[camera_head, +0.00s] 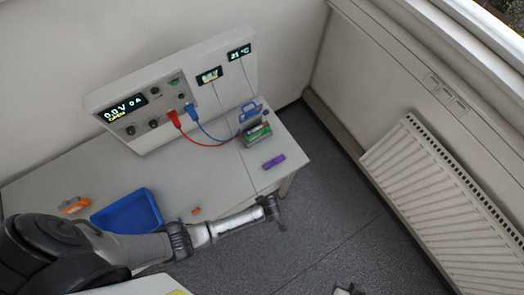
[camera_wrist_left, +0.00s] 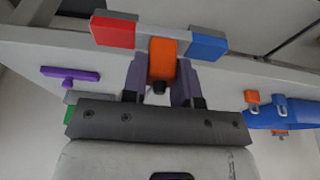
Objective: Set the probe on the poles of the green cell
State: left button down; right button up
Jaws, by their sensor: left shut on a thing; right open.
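The green cell (camera_head: 258,133) lies in a grey holder at the right end of the table in the head view. A bit of green (camera_wrist_left: 68,116) shows behind my gripper in the left wrist view. My left gripper (camera_wrist_left: 162,75) is shut on the probe's orange grip (camera_wrist_left: 163,57). The probe has a red end block (camera_wrist_left: 113,32) and a blue one (camera_wrist_left: 208,44), apart from the cell. In the head view my left gripper (camera_head: 272,208) is in front of the table's edge; the probe is not discernible there. My right gripper (camera_head: 349,290) is open at the bottom edge, partly cut off.
A purple piece (camera_head: 273,161) lies in front of the cell. A blue tray (camera_head: 125,212), a small orange piece (camera_head: 195,210) and an orange-grey piece (camera_head: 75,205) are farther left. Red and blue leads (camera_head: 205,138) run from the cycler panel (camera_head: 175,90). A radiator (camera_head: 440,190) stands right.

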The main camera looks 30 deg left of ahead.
pick_arm(q)
jog(key=w+a+r+b, duration=0.2)
jog(key=w+a+r, duration=0.3)
jog(key=w, duration=0.4)
jog(key=w+a+r+b, duration=0.2)
jog(key=w+a+r, duration=0.4)
jog(key=w+a, duration=0.2)
jog(key=w+a+r+b, duration=0.2)
jog(key=w+a+r, duration=0.3)
jog(key=w, duration=0.5)
jog(key=shift+w+a+r, duration=0.3)
jog(key=shift+a+r, duration=0.1)
jog(key=shift+a, duration=0.65)
notch_tip(320, 180, down, 5)
jog(key=b, duration=0.5)
jog(key=shift+f+b, duration=0.1)
jog(key=shift+b, duration=0.3)
jog(key=shift+p, duration=0.4)
jog(key=shift+p, duration=0.4)
